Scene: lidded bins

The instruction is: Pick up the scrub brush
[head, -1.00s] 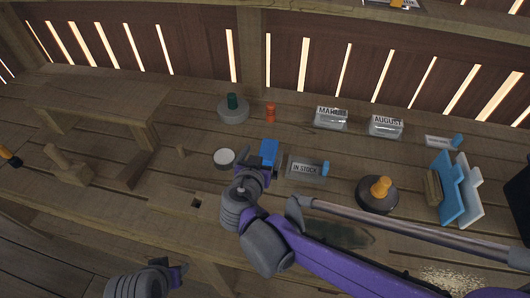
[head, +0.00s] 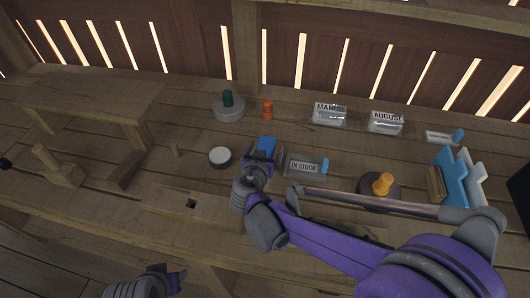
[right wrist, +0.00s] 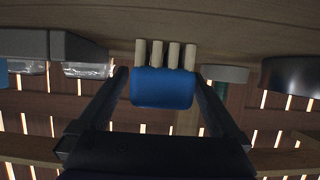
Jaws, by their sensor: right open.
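The scrub brush (head: 267,144) is a blue block on the bench, just beyond my right gripper in the head view. In the right wrist view the blue body (right wrist: 162,88) shows between the two fingers, with several cream bristle tufts on its far side. My right gripper (head: 264,157) is open, its fingers on either side of the brush. In the right wrist view a small gap shows beside each finger (right wrist: 161,76). My left gripper (head: 176,279) is at the bottom left, away from the brush; its jaw opening is unclear.
An IN STOCK sign (head: 303,167) stands close to the brush's right. A white-topped round tin (head: 220,157) is to its left. An orange spool (head: 267,110) and a grey lidded pot (head: 229,110) are behind. A dark disc with an orange knob (head: 383,184) is farther right.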

